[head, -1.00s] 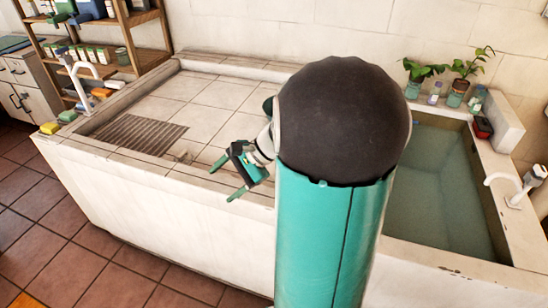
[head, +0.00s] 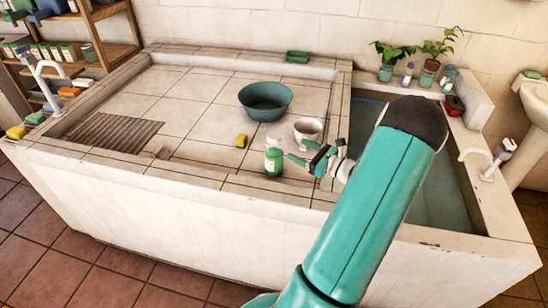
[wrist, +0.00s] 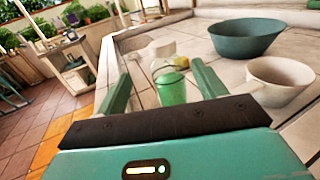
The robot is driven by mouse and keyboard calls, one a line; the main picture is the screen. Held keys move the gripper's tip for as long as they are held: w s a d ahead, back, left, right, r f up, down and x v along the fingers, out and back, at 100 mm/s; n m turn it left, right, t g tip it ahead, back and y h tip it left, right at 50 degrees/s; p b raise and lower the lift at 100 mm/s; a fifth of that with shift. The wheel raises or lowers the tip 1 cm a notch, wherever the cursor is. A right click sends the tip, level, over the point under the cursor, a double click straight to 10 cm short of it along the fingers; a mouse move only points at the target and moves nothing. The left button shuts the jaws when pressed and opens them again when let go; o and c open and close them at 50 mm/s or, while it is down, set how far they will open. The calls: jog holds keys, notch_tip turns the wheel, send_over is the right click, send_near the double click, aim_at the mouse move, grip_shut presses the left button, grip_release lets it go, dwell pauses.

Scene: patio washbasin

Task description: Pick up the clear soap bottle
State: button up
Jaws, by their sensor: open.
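The clear soap bottle (head: 273,158), with green liquid and a pale label, stands upright on the tiled washbasin top near its front edge. In the wrist view the bottle (wrist: 172,88) shows between the two fingers, ahead of them. My gripper (head: 302,155) is open and empty just right of the bottle, its fingers pointing left toward it. In the wrist view my gripper's fingers (wrist: 156,88) are spread apart. I cannot tell whether a finger touches the bottle.
A teal basin (head: 265,98) and a yellow sponge (head: 242,140) lie farther back. A water-filled trough (head: 440,190) is at the right.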

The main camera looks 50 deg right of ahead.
aim_at(270, 134)
jog(key=w, duration=1.3)
jog(key=shift+w+d, duration=0.1)
jog(key=shift+w, duration=0.15)
grip_shut()
